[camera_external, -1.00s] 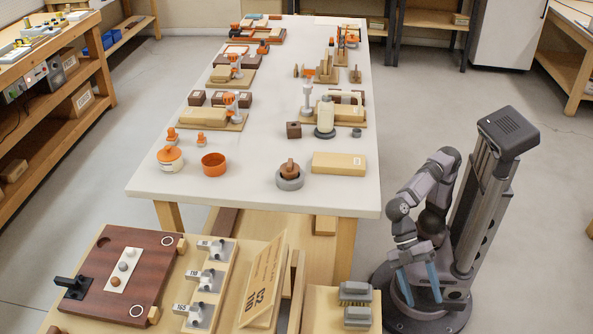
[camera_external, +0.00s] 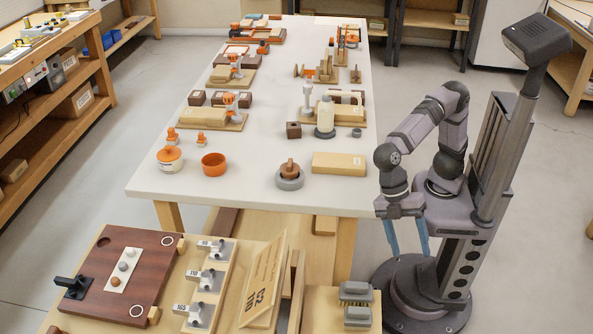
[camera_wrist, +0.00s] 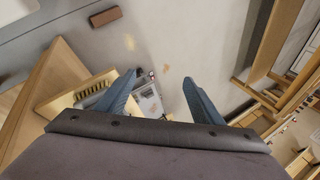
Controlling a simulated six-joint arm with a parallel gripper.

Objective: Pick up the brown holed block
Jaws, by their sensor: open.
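The brown holed block (camera_external: 293,130) is a small dark brown cube with a hole in its top. It sits on the white table (camera_external: 255,195) in the external view, left of the grey-and-cream bottle. My gripper (camera_external: 408,240) hangs pointing down off the table's front right corner, well to the right of and below the block in the picture. Its two blue fingers are apart with nothing between them. In the wrist view my gripper (camera_wrist: 160,80) is also spread and empty; I cannot identify the block there.
A lower wooden bench holds grey brushes (camera_external: 357,293).

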